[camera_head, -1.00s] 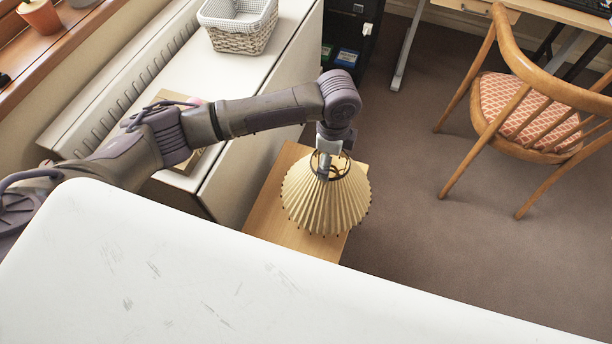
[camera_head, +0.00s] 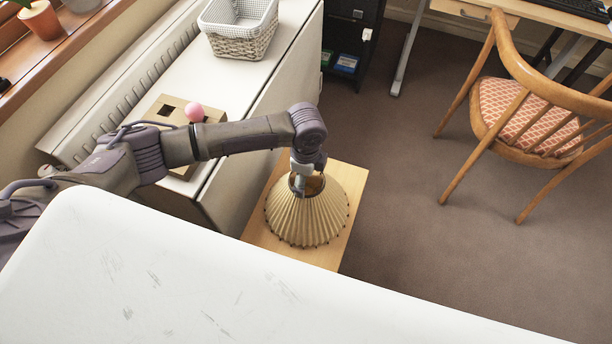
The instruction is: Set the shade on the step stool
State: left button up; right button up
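The shade (camera_head: 308,218) is a pleated cream cone with a dark lower rim and an open top. It is upright over the pale wooden step stool (camera_head: 352,190), within the outline of its top. I cannot tell whether its lower rim touches the wood. My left gripper (camera_head: 299,186) points down at the shade's top opening and appears shut on its upper rim; the fingertips are small and partly hidden. Bare stool top shows around the shade. My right gripper is not in view.
A white cabinet (camera_head: 272,95) stands left of the stool, bearing a wicker basket (camera_head: 240,45) and a wooden box (camera_head: 170,110) with a pink ball (camera_head: 194,112). A wooden chair (camera_head: 530,110) stands at right. Carpet (camera_head: 420,240) between is clear.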

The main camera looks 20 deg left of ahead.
pick_arm(q)
jog(key=o, duration=1.4)
jog(key=shift+f, duration=0.1)
jog(key=shift+c, duration=0.2)
notch_tip(320, 180, up, 12)
jog(key=p, duration=0.1)
